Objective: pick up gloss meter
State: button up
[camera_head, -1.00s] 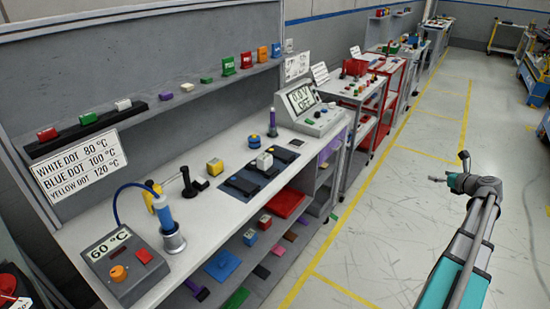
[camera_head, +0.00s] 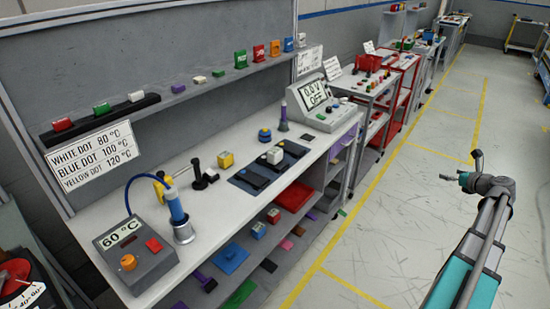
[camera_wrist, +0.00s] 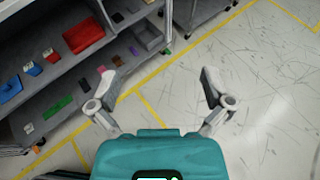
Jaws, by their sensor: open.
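I cannot tell for sure which thing is the gloss meter. Small block-like devices on the grey workbench (camera_head: 215,205) include a yellow block with a pale top (camera_head: 226,160) and a white block (camera_head: 275,155) on a dark mat. My gripper (camera_head: 462,178) is off to the right, over the open floor and well apart from the bench. In the wrist view my gripper (camera_wrist: 160,78) has its two fingers spread wide with nothing between them. Small blue (camera_wrist: 33,69) and orange-red (camera_wrist: 52,56) blocks with pale tops sit on the bench's lower shelf, left of the fingers.
A heater box reading 60 °C (camera_head: 135,250) and a blue-handled iron (camera_head: 177,210) stand at the bench's near end. A meter with a display (camera_head: 322,105) stands at the far end. A red tray (camera_head: 294,196) lies on the lower shelf. The floor aisle (camera_head: 400,220) is clear.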

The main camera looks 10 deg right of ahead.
jog(key=w+a+n+y, duration=0.2)
jog(key=w+a, duration=0.6)
jog(key=a, duration=0.3)
jog(key=n+g+y, duration=0.3)
jog(key=n+y, duration=0.3)
send_near(275, 151)
jog(key=v, duration=0.3)
jog(key=shift+d+r+p, duration=0.1)
jog(key=shift+d+p, duration=0.15)
jog(key=shift+p, duration=0.05)
jog(key=shift+w, duration=0.1)
jog(key=b+x, duration=0.2)
jog(key=x, duration=0.5)
jog(key=shift+b, duration=0.35)
jog(key=shift+w+a+f, duration=0.3)
jog(key=shift+w+a, duration=0.15)
jog(key=shift+a, duration=0.05)
